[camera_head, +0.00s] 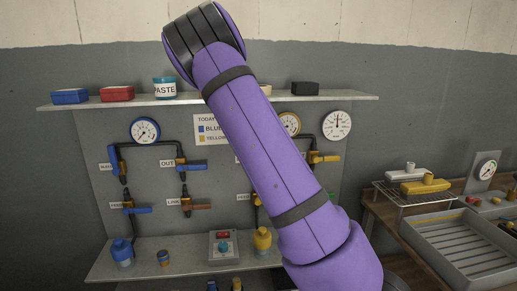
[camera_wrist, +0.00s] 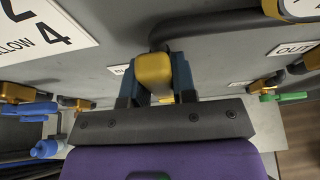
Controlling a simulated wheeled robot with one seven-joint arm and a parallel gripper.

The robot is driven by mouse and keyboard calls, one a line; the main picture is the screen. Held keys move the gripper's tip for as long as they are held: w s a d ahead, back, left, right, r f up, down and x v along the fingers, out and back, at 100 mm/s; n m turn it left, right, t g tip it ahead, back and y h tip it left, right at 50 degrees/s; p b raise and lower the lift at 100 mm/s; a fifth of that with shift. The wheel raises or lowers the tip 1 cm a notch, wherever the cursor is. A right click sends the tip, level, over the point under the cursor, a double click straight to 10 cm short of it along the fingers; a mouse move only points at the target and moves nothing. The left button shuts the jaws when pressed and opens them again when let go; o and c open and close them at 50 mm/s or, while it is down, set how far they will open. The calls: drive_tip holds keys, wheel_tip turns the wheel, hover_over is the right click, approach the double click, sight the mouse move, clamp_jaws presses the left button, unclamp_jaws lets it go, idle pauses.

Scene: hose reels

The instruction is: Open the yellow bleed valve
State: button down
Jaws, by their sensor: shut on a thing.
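In the wrist view my gripper (camera_wrist: 156,85) has its two dark blue fingers on either side of a yellow valve handle (camera_wrist: 154,68) and is shut on it. The handle points toward the camera, in front of the grey panel. A dark pipe (camera_wrist: 190,28) runs right above it. A small white label (camera_wrist: 120,69) beside the left finger is mostly hidden and cannot be read. In the head view my purple arm covers my gripper and this valve.
The head view shows the blue-side valves (camera_head: 138,209) on the left and a yellow-handled valve (camera_head: 325,158) to the right of my arm. A shelf (camera_head: 220,99) runs above and another (camera_head: 180,262) below. A workbench with a grey tray (camera_head: 425,228) stands at right.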

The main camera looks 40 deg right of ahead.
drive_tip(key=c, duration=0.9)
unclamp_jaws()
drive_tip(key=v, duration=1)
drive_tip(key=shift+s+a+r, duration=0.15)
drive_tip(key=shift+s+a, duration=0.1)
drive_tip(key=shift+s, duration=0.05)
